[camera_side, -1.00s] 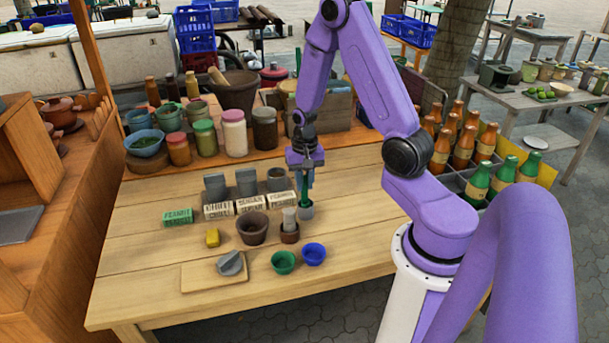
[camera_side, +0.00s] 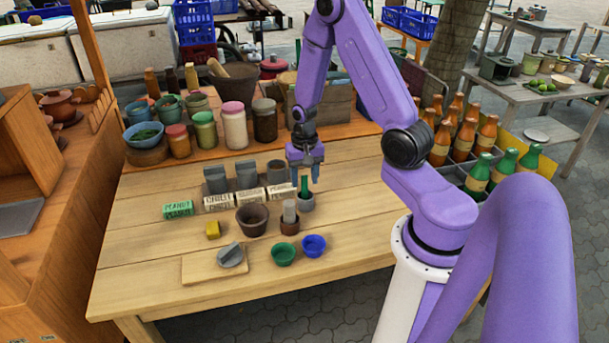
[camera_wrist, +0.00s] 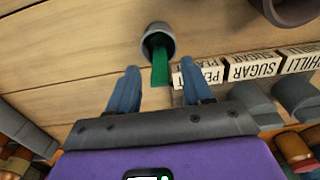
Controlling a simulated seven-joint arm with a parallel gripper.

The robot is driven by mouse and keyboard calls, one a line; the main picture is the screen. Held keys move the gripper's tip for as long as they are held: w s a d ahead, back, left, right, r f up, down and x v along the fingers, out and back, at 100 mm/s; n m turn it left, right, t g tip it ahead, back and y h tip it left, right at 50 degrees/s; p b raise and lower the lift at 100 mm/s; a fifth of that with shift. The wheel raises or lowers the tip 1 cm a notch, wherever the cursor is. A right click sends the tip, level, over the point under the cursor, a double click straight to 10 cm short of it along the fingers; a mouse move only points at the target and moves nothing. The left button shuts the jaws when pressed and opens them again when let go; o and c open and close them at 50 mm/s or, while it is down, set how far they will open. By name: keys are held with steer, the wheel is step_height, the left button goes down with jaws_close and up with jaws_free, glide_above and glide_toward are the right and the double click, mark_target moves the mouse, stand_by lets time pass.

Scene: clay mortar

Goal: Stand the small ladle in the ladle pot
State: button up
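The small ladle (camera_side: 304,185) has a green handle and stands nearly upright in the small grey ladle pot (camera_side: 307,203) at the right end of the labelled blocks. In the wrist view, the green ladle (camera_wrist: 160,70) comes out of the mouth of the grey pot (camera_wrist: 149,30). My gripper (camera_side: 305,180) is just above the pot, fingers pointing down. In the wrist view, my gripper (camera_wrist: 160,88) has its fingers well apart, with clear gaps on both sides of the handle. The ladle's bowl is hidden inside the pot.
Labelled blocks (camera_side: 250,202) and grey containers (camera_side: 247,174) stand left of the pot. A brown pot (camera_side: 252,220), a small brown cup with a pale pestle (camera_side: 290,226), a green bowl (camera_side: 283,254) and a blue bowl (camera_side: 314,246) stand in front. The table to the right is clear.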

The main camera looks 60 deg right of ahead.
steer(key=shift+r, duration=0.1)
step_height(320, 180, up, 17)
steer(key=shift+r, duration=0.15)
stand_by(0.5)
steer(key=shift+a, duration=0.1)
stand_by(0.6)
steer(key=s+a+n, duration=0.5)
steer(key=a+n, duration=0.5)
steer(key=a, duration=0.4)
steer(key=s+a+n, duration=0.3)
steer(key=s+n, duration=0.2)
steer(key=s, duration=0.3)
steer(key=s+a+r+n, duration=0.1)
steer(key=s+a+n, duration=0.3)
steer(key=s+n, duration=0.2)
steer(key=shift+s+n, duration=0.3)
steer(key=shift+s, duration=0.6)
